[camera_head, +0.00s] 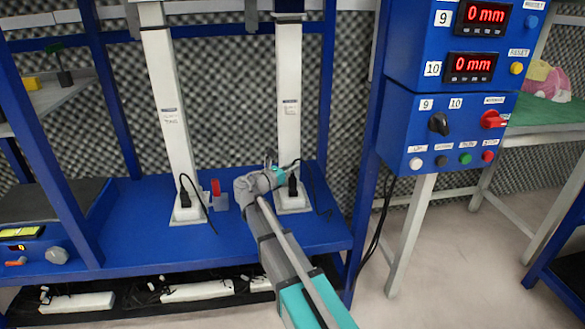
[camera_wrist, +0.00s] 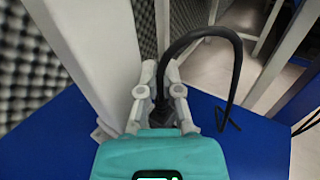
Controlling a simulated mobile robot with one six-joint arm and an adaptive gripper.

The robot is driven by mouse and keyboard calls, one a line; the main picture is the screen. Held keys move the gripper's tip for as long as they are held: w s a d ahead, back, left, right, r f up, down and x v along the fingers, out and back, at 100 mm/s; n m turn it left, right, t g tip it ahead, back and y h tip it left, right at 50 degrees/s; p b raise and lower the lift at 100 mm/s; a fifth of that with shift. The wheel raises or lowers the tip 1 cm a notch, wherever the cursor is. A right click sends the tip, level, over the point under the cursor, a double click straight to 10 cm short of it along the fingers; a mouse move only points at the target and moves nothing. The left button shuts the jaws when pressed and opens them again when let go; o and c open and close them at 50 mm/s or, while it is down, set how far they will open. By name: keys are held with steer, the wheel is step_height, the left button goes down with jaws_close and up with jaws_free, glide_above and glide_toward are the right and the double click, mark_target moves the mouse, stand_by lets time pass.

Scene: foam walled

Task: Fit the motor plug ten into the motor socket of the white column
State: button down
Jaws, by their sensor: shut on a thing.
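The white column (camera_head: 289,100) on the right stands upright on the blue platform. It shows at the left of the wrist view (camera_wrist: 85,50), close beside my gripper. My gripper (camera_wrist: 162,82) is low by the column's foot and shut on a black plug (camera_wrist: 160,100). The plug is mostly hidden between the fingers. Its black cable (camera_wrist: 236,70) arcs up and over to the right, then down to the platform. In the head view my gripper (camera_head: 287,174) is small at the column's base. I cannot tell whether the plug touches the socket, which is hidden.
A second white column (camera_head: 168,100) stands to the left with a black plug and cable at its foot. A small red part (camera_head: 216,187) stands between the columns. The blue control box (camera_head: 450,130) is at right, on white legs. The platform (camera_head: 140,235) is clear in front.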

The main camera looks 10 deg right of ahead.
steer(key=shift+f+b, duration=0.65)
steer(key=shift+f, duration=0.05)
steer(key=c, duration=0.7)
jaws_free()
steer(key=shift+v, duration=6.05)
steer(key=shift+d, duration=0.1)
